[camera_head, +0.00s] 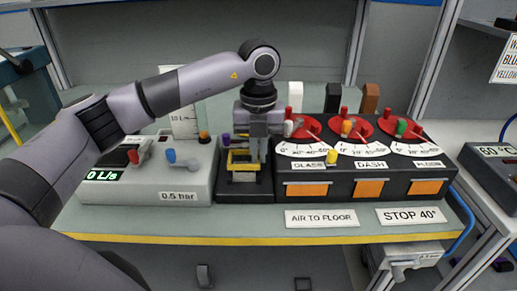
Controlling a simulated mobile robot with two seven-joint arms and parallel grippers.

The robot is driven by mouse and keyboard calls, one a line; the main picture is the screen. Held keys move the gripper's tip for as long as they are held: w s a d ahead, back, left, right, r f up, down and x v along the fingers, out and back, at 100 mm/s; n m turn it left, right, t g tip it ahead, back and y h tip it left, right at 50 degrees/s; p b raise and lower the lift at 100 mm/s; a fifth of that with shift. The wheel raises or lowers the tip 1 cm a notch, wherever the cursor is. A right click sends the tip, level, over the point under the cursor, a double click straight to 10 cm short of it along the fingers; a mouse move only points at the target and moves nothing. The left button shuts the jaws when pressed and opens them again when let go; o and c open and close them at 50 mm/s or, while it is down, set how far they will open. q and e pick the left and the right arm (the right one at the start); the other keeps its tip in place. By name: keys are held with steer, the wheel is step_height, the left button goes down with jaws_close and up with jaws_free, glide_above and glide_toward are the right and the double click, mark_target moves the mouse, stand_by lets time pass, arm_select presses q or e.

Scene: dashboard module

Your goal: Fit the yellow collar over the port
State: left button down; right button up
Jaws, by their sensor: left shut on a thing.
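My left arm reaches in from the left, and its gripper (246,148) points down over a small dark module (246,192) between the grey unit and the dial panel. The gripper is shut on the yellow collar (240,156), which shows as a yellow frame low between the fingers. The port is hidden behind the collar and the fingers. I cannot tell whether the collar is around the port or just above it. My right gripper is not in view.
Right of the gripper stands a dark panel (357,190) with three red dials, coloured levers and orange flaps. Left is a grey unit (178,180) with red and blue levers. A purple knob (226,140) is close beside the gripper.

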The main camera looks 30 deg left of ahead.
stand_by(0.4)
arm_select(q)
steer(key=shift+f+b, duration=0.55)
steer(key=shift+f, duration=0.45)
steer(key=c, duration=1.2)
jaws_free()
steer(key=shift+r, duration=0.1)
step_height(320, 180, up, 7)
steer(key=shift+r, duration=0.1)
steer(key=shift+s, duration=0.1)
